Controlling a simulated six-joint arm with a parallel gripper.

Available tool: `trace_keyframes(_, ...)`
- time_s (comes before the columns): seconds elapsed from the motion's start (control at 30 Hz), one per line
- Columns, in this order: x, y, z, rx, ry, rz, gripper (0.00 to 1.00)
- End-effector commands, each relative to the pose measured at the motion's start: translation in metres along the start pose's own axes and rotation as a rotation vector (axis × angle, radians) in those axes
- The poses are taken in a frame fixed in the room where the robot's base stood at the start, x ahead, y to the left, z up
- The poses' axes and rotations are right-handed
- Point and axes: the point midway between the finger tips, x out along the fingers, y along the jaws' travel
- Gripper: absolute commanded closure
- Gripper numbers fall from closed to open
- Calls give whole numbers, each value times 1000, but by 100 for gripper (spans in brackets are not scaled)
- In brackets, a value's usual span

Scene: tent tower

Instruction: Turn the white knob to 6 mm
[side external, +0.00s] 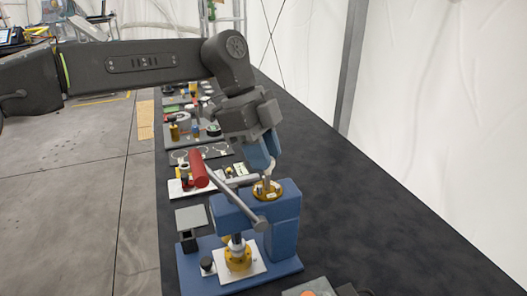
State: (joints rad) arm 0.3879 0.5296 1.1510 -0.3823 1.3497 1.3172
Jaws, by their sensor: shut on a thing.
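My gripper (267,181) points down over the top of a blue press-like stand (284,222). Its blue fingers are closed together at a round brass dial (274,193) on top of the stand. They are shut on the small knob at the middle of the dial. The fingers mostly hide this knob, so its white colour and its setting cannot be read. Marks on the dial are too small to read.
Several other boards (190,130) line the dark table behind. The table's right side is clear.

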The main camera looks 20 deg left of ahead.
Motion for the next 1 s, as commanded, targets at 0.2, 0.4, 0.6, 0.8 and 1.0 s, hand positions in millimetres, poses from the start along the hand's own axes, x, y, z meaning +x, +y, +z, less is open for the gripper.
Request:
trace_keyframes(0.2,-1,-2,0,170,1,68,98)
trace_keyframes(0.4,-1,-3,-1,289,1,117,98)
trace_keyframes(0.6,-1,-3,-1,362,1,147,98)
trace_keyframes(0.8,-1,-3,-1,394,0,161,98)
trace_keyframes(1.0,-1,-3,-1,401,0,163,98)
